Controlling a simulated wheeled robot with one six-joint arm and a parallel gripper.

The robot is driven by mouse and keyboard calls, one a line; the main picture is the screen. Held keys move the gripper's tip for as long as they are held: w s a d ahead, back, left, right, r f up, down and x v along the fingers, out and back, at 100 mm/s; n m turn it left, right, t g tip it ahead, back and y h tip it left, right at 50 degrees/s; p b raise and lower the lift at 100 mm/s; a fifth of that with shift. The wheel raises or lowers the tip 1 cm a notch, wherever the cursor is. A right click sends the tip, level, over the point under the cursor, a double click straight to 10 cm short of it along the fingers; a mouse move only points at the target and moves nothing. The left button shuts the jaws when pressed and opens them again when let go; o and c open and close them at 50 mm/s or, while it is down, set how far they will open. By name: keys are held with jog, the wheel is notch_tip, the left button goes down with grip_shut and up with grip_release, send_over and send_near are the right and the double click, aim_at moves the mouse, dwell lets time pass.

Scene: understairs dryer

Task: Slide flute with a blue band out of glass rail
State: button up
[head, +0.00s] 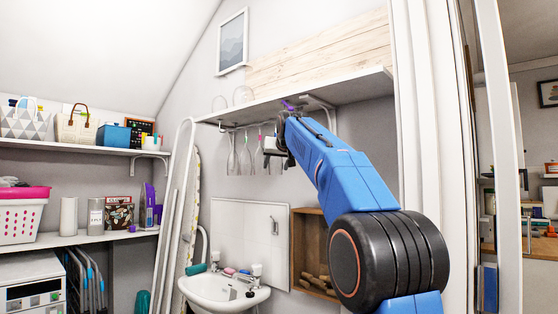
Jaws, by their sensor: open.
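Several clear flutes (246,157) hang upside down in a row from the glass rail (238,127) under the white shelf. One near the right of the row seems to have a small pinkish mark at its stem. A blue band is too small to make out for sure, and my arm hides the right end of the row. My gripper (268,149) is open at the right end of the row, close to the flutes. Whether a flute stands between its jaws cannot be told.
The white shelf (300,98) and its bracket (322,108) are just above my gripper. A sink (222,291) with taps is below, beside a wooden box (310,250). An ironing board (178,215) leans at the left. A white door frame stands close on the right.

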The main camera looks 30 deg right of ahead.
jog(key=shift+x, duration=1.05)
jog(key=shift+c, duration=0.6)
jog(key=c, duration=0.8)
jog(key=s, duration=0.1)
jog(key=s+d, duration=0.1)
jog(key=s, duration=0.2)
jog(key=shift+s+d+r, duration=0.25)
jog(key=shift+s+d, duration=0.1)
jog(key=shift+s, duration=0.05)
jog(key=shift+s, duration=0.1)
jog(key=shift+s+d, duration=0.3)
jog(key=shift+s, duration=0.45)
jog(key=shift+s+d, duration=0.3)
jog(key=shift+s, duration=0.45)
jog(key=shift+s+d, duration=0.25)
jog(key=shift+s, duration=0.5)
jog(key=shift+s, duration=0.15)
jog(key=shift+s+d, duration=0.3)
jog(key=shift+s, duration=0.45)
jog(key=shift+s+d, duration=0.3)
jog(key=shift+s, duration=0.4)
jog(key=shift+s+d, duration=0.25)
jog(key=shift+s, duration=0.5)
